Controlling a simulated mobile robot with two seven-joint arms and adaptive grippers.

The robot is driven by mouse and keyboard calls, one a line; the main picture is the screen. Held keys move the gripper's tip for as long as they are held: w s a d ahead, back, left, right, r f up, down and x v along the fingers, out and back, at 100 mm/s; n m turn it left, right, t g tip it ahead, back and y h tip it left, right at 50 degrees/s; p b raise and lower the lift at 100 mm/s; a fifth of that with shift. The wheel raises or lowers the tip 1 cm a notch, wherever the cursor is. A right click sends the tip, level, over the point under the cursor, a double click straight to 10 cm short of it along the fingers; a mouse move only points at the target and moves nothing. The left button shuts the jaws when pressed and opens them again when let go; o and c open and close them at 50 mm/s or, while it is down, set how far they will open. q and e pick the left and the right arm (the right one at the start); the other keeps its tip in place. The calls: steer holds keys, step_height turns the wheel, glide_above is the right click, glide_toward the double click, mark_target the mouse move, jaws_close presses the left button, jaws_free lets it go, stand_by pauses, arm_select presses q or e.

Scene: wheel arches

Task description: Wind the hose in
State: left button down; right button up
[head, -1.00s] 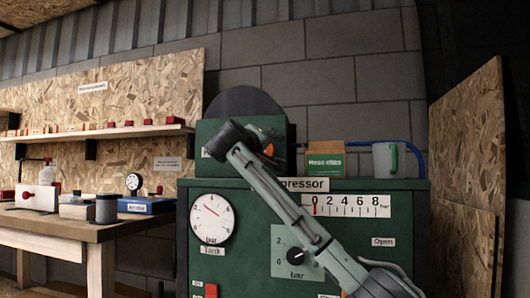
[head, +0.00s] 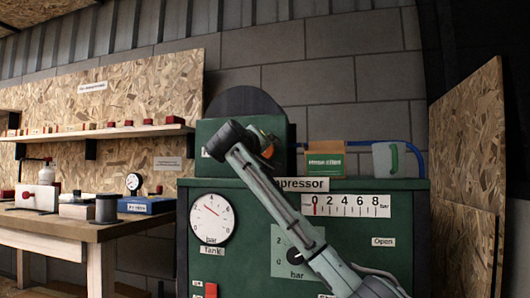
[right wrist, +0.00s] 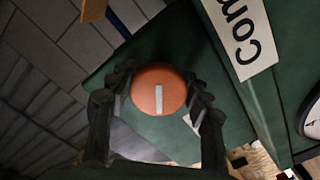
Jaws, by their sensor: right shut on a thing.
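An orange round knob (right wrist: 160,92) with a pale stripe across its face sits between the two dark fingers of my right gripper (right wrist: 160,98) in the right wrist view. The fingers are closed on its sides. In the head view only a bit of the orange knob (head: 267,150) shows past my right gripper (head: 262,147), at the front of the green box (head: 275,128) on the compressor (head: 250,262). A dark disc (head: 245,102) rises behind this box. A blue hose or pipe (head: 419,160) runs along the back right. My left gripper is out of view.
A small box (head: 325,160) and a grey mug-like container (head: 385,160) stand on the compressor top. Its front carries a round gauge (head: 212,218), a scale and a dial. A workbench (head: 60,228) with small items stands at left. A wooden panel (head: 468,180) closes the right.

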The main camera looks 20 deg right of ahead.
steer(key=m, duration=0.2)
steer(key=shift+a+m, duration=0.15)
steer(key=shift+m, duration=0.15)
steer(key=m+p, duration=0.1)
steer(key=m, duration=0.2)
steer(key=shift+w+m, duration=0.1)
steer(key=shift+m, duration=0.2)
steer(key=shift+a+m+p, duration=0.1)
steer(key=shift+m+p, duration=0.25)
steer(key=shift+m, duration=0.85)
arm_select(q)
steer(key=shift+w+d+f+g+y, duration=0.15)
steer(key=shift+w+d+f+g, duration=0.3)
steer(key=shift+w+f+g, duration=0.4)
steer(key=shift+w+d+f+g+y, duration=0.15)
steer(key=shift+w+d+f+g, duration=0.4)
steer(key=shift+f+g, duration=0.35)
arm_select(e)
steer(key=shift+m, duration=1.1)
arm_select(q)
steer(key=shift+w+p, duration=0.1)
steer(key=shift+p, duration=0.2)
arm_select(e)
steer(key=o, duration=1.2)
steer(key=shift+c, duration=0.2)
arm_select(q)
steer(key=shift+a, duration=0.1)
arm_select(e)
steer(key=v, duration=1.2)
